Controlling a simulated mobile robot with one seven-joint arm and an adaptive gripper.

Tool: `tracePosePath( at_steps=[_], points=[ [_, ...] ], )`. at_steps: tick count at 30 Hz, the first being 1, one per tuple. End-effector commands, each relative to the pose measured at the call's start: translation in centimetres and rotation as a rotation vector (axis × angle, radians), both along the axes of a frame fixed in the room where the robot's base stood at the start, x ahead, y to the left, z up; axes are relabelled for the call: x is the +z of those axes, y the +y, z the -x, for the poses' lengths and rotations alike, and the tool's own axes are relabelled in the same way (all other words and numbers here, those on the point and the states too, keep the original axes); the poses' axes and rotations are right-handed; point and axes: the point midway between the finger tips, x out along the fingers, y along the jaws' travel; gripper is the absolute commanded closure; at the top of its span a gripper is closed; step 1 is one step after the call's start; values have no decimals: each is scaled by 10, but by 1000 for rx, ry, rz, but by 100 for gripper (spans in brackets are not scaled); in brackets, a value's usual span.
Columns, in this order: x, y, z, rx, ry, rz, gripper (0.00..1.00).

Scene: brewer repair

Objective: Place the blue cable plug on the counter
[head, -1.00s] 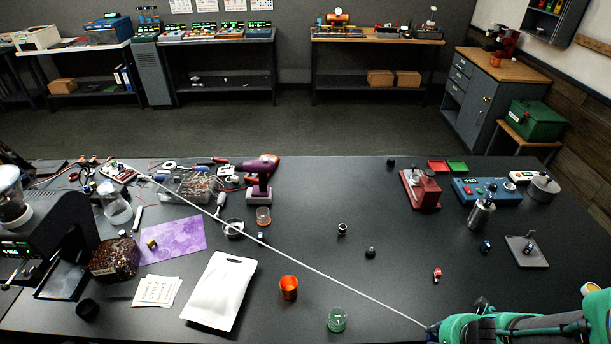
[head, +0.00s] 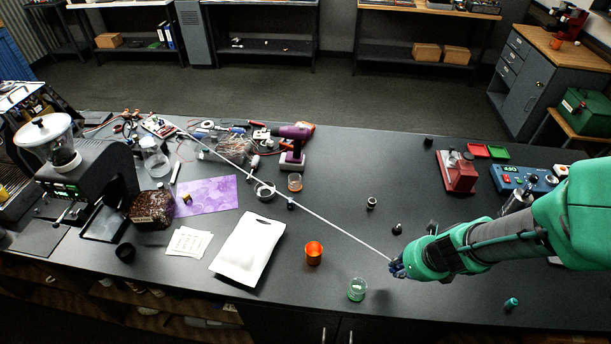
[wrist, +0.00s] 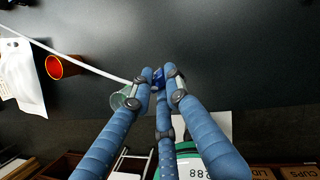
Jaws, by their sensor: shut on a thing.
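My gripper (head: 397,268) is shut on the blue cable plug (wrist: 158,80), and little of the plug shows between the fingers. A white cable (head: 335,226) runs taut from the plug across the counter (head: 440,310) to the cluttered far left, by a small board (head: 158,126). In the head view the gripper is above the right-centre part of the counter, just right of a green glass cup (head: 357,290). In the wrist view the blue fingers close around the plug, with the cup (wrist: 124,97) partly behind the left finger. I cannot tell the plug's height exactly.
A small dark part (head: 397,229) lies just beyond the gripper. A teal part (head: 511,303) lies near the front right. The counter between the cup and this part looks clear.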

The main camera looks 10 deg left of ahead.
Motion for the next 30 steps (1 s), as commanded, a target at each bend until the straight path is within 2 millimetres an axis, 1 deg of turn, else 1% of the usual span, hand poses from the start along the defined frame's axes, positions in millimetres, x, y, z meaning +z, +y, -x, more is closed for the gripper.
tracePosePath(
  at_steps=[1,6,11,15,23,24,30],
  points=[
    [1,12,-5,28,2,0,100],
    [2,45,-19,106,6,3,100],
    [2,80,-30,183,10,6,100],
    [3,111,-37,248,13,9,100],
    [3,172,-44,368,18,17,100],
    [3,181,-45,387,18,18,100],
    [2,223,-44,462,22,24,100]
  ],
)
